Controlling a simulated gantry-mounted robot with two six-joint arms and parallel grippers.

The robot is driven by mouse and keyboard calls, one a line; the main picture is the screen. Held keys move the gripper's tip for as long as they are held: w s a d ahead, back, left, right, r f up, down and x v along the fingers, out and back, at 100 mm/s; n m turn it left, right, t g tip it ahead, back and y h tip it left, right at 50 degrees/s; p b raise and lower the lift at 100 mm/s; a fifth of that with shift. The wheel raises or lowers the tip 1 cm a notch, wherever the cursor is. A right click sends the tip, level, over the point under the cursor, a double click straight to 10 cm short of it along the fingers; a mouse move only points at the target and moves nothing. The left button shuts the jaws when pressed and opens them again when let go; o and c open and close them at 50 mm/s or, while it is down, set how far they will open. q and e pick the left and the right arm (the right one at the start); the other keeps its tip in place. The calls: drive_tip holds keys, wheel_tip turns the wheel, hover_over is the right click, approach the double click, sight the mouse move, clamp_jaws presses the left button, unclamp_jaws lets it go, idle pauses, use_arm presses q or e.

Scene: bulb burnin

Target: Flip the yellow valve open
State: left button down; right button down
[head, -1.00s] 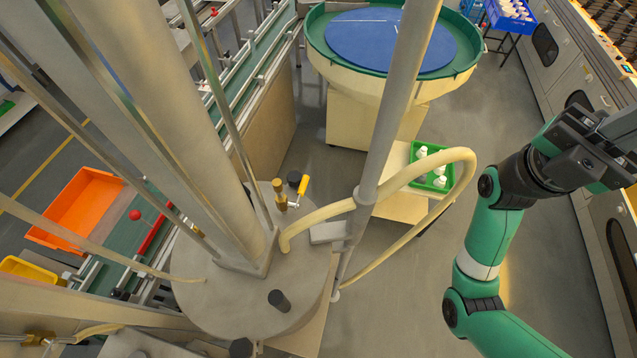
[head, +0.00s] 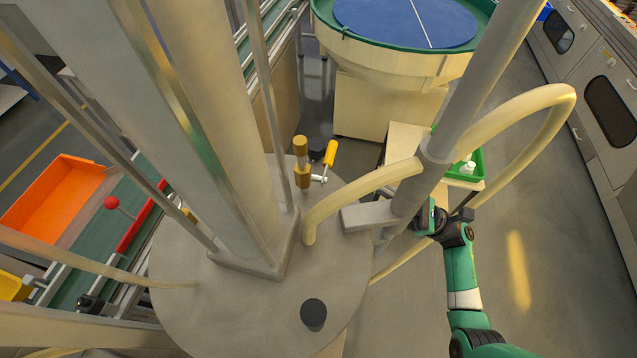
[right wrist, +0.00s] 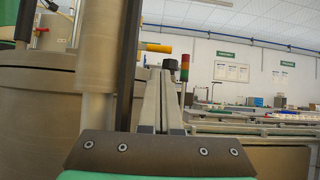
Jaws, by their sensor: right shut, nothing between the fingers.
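The valve stands on the round grey top plate (head: 215,300), with an upright brass body (head: 302,175) and a yellow handle (head: 330,152) tilted up on its right side. In the right wrist view a yellow-orange handle (right wrist: 157,48) shows just above and beyond my fingertips, apart from them. My right gripper (right wrist: 162,78) is shut and empty. In the head view my right gripper is beside the slanted steel post, to the right of and nearer than the valve; its fingertips are hidden there by the post and bracket. My left gripper is not in view.
The slanted steel post (head: 470,85) and its bracket (head: 368,216) stand between my right arm and the valve. A thick beige hose (head: 360,193) loops around them. A large grey column (head: 215,120) rises left of the valve. A dark knob (head: 313,314) sits at the plate's front.

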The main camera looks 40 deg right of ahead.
sight(330, 154)
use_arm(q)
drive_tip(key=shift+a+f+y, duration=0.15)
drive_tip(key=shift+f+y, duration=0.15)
use_arm(e)
drive_tip(key=shift+w+a+f, duration=0.3)
drive_tip(key=shift+w+f, duration=0.05)
drive_tip(key=shift+w, duration=0.15)
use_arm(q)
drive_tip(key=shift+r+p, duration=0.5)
use_arm(e)
drive_tip(key=x, duration=1)
use_arm(q)
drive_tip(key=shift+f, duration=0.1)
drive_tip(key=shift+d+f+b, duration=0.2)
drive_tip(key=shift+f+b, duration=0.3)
drive_tip(key=shift+b, duration=0.1)
use_arm(e)
drive_tip(key=shift+r+n+g+y, duration=0.1)
drive_tip(key=shift+n+g+y, duration=0.3)
drive_tip(key=shift+n+y, duration=0.15)
